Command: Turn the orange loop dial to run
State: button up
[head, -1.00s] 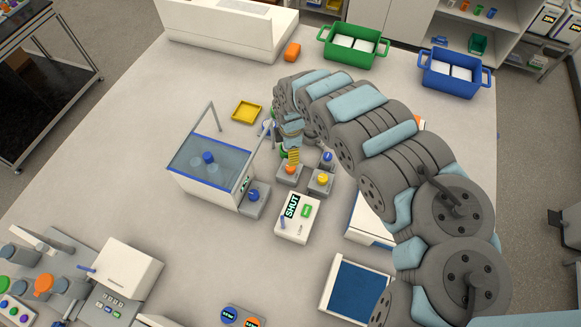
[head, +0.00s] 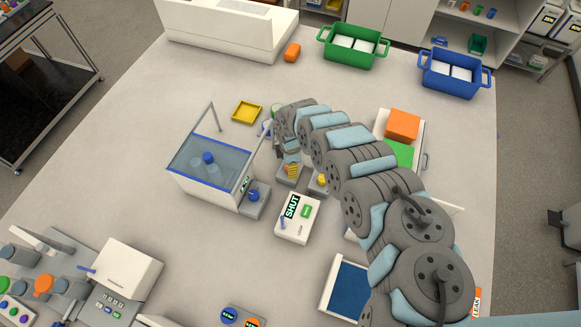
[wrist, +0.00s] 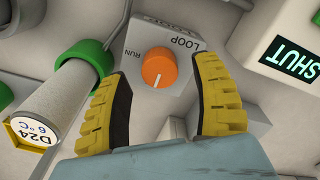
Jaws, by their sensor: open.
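The orange loop dial (wrist: 159,68) sits on a grey block marked LOOP (wrist: 182,43) in the wrist view. Its white mark points toward the bottom of the picture, while the word RUN is at the dial's upper left. My gripper (wrist: 163,74) is open, with one yellow-backed finger on each side of the dial and visible gaps to it. In the head view my gripper (head: 292,170) is over the dial's block (head: 287,181), and the dial itself is hidden there.
A white box reading SHUT (head: 297,218) stands close by, as does a yellow dial (head: 322,179). A clear-walled bath (head: 205,193) is to the left. In the wrist view a green-capped tube labelled D24 (wrist: 58,102) lies near the left finger.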

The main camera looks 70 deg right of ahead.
jog(key=shift+f, duration=1.05)
grip_shut()
